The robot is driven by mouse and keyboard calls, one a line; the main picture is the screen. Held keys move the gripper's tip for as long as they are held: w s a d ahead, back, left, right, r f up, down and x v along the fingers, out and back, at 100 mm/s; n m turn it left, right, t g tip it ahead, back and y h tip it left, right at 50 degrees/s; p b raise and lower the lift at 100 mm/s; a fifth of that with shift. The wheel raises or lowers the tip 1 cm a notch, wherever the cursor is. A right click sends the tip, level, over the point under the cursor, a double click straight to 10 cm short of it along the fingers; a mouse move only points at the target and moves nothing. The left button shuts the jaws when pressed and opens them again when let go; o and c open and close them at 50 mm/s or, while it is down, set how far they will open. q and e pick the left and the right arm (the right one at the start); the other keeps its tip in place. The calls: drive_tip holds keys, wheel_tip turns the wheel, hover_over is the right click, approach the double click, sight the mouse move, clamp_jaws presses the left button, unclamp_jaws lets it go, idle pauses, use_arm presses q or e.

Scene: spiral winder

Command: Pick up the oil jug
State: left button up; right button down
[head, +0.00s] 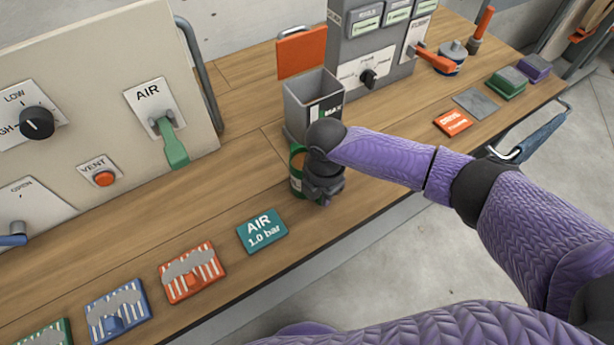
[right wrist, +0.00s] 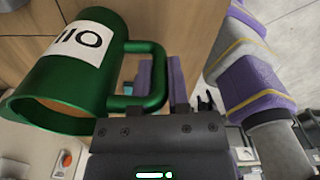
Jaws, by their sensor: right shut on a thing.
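The oil jug (right wrist: 85,70) is a green cylinder with a white label reading OIL and a looped handle. In the head view its green side (head: 296,172) shows only in part, behind my right gripper (head: 322,184). The right gripper (right wrist: 162,85) is shut on the jug's handle in the right wrist view. The jug is at the bench, just in front of a grey open-topped box; I cannot tell whether its base touches the wood. My left gripper is not in view.
The grey open-topped box (head: 313,101) marked MAX stands right behind the jug. A teal AIR 1.0 bar plate (head: 262,231) lies nearer the front edge. A control panel (head: 75,150) stands left, a grey machine (head: 372,45) behind. Bare wooden bench (head: 225,190) lies left of the jug.

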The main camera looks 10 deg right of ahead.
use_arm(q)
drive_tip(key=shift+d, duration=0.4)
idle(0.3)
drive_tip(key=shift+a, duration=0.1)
